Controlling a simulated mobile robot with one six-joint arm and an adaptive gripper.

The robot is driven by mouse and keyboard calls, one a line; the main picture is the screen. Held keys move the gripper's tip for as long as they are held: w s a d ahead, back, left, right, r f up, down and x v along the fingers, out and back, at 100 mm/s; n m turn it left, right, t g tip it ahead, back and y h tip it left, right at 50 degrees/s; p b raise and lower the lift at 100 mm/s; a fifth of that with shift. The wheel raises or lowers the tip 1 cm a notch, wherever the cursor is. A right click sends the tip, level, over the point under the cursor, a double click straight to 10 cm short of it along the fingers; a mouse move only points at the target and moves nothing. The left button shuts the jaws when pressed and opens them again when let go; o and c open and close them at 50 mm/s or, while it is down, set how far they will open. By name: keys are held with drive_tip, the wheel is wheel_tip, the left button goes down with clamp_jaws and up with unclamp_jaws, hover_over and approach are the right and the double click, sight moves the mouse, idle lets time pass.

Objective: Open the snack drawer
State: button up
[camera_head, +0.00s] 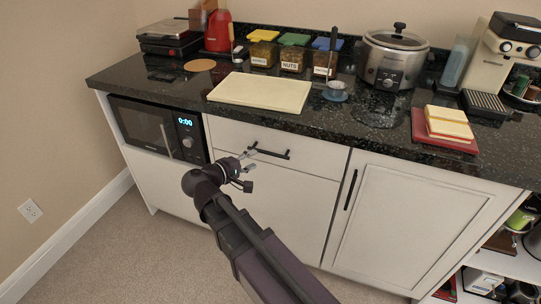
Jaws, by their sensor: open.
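A white drawer front (313,151) with a black bar handle (272,153) sits under the dark counter, right of the microwave. It looks closed, flush with the cabinet. My gripper (250,154) is open in front of the drawer, close to the left end of the handle. It looks empty. Whether its fingers touch the handle or stand apart from it cannot be told. My arm reaches up from the bottom of the view and hides part of the panel below the drawer. No label shows on the drawer.
A microwave (146,130) sits left of the drawer. A cabinet door (408,217) with a vertical handle (351,189) is to the right. Open shelves stand at far right.

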sight(267, 152)
drive_tip(key=shift+b+x, duration=0.6)
drive_tip(key=shift+x, duration=2.85)
